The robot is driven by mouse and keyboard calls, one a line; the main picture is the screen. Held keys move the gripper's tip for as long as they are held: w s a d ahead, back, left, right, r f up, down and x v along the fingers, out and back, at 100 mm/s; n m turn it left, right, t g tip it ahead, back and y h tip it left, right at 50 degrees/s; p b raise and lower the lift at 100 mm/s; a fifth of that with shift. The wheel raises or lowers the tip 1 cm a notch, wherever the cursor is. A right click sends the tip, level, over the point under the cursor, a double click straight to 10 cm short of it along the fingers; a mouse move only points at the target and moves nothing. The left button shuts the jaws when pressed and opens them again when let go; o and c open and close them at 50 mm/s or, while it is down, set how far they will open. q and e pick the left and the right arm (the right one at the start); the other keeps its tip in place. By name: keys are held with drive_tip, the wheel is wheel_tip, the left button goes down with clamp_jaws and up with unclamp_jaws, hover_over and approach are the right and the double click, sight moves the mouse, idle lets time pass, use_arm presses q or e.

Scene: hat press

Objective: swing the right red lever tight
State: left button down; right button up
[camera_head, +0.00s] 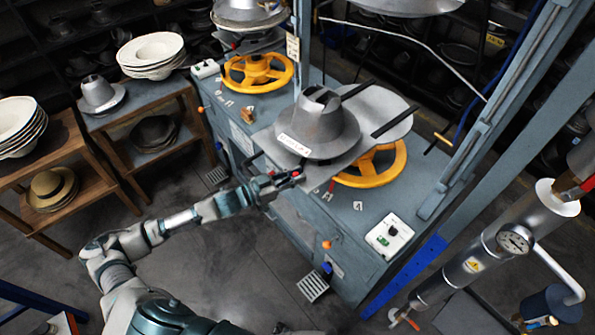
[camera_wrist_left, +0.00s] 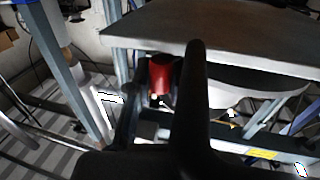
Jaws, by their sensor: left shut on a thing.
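My left gripper (camera_head: 283,182) reaches in from the left to the front edge of the press with the grey hat form. It is shut on a red lever (camera_head: 297,174) beside the plate under the hat form. In the left wrist view the lever's red end (camera_wrist_left: 162,75) shows between the dark fingers (camera_wrist_left: 160,105), below the plate edge. The fingers hide part of the lever. Another small red part (camera_head: 331,186) stands just right of the gripper, by the yellow handwheel (camera_head: 373,167). My right gripper is not in view.
The grey hat form (camera_head: 318,125) sits on its plate above the blue-grey bench. A white switch box (camera_head: 389,237) is on the bench at right. A second press with a yellow wheel (camera_head: 258,72) stands behind. Wooden hat shelves are at left; a pipe with a gauge (camera_head: 515,239) is at right.

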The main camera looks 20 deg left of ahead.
use_arm(q)
drive_tip(key=shift+a+m+g+h+p, duration=0.15)
drive_tip(key=shift+m+g+h+p, duration=0.35)
drive_tip(key=shift+g+h, duration=0.1)
drive_tip(key=c, duration=1.3)
unclamp_jaws()
drive_tip(key=shift+w+a+f, duration=0.1)
drive_tip(key=v, duration=1.2)
drive_tip(key=shift+a+f, duration=0.1)
